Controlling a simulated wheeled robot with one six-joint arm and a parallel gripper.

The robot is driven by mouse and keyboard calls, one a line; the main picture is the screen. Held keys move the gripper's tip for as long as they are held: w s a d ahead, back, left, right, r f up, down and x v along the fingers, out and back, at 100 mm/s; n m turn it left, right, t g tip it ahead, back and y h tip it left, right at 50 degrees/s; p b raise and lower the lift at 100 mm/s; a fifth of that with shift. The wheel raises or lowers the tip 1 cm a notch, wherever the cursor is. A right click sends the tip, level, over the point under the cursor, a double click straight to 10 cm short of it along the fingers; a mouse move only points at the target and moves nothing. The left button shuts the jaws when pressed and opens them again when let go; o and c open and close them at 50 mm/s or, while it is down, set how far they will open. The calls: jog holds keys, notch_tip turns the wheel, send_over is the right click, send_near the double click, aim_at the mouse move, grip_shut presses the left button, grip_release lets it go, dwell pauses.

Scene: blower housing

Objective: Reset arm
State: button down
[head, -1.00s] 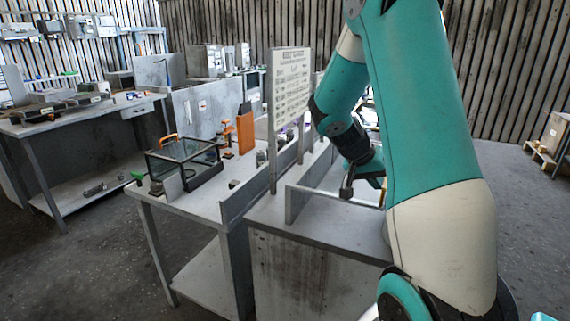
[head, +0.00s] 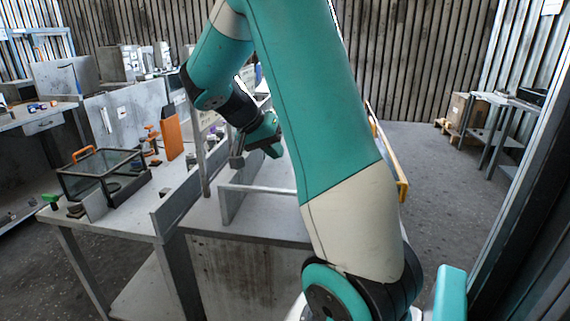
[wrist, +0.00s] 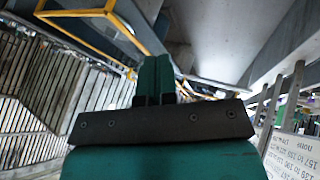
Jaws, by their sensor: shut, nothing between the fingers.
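My gripper (wrist: 157,80) shows in the wrist view with its two teal fingers together and nothing between them.
A glass-sided box (head: 104,178) with an orange handle stands on the table at left. An orange panel (head: 172,137) stands behind it. Low grey walls (head: 228,203) divide the bench. A side table (head: 505,105) is at far right. Open floor (head: 435,200) lies between.

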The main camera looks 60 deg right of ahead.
jog(key=w+a+n+t+y, duration=0.15)
jog(key=a+n, duration=0.35)
jog(key=a, duration=0.5)
jog(key=w+a+n+t+y, duration=0.1)
jog(key=a+n+t+y, duration=0.3)
jog(key=a, duration=0.6)
jog(key=s+a+r+n+g+y, duration=0.1)
jog(key=s+a+n+y, duration=0.1)
jog(key=s+a+n, duration=0.4)
jog(key=s+a+n+g+y, duration=0.1)
jog(key=s+a+n+y, duration=0.2)
jog(key=a, duration=1.1)
jog(key=s+n, duration=0.3)
jog(key=s, duration=0.2)
jog(key=shift+s+a+r+n, duration=0.25)
jog(key=shift+a+r+n, duration=0.05)
jog(key=shift+r+n, duration=0.1)
jog(key=shift+d, duration=0.15)
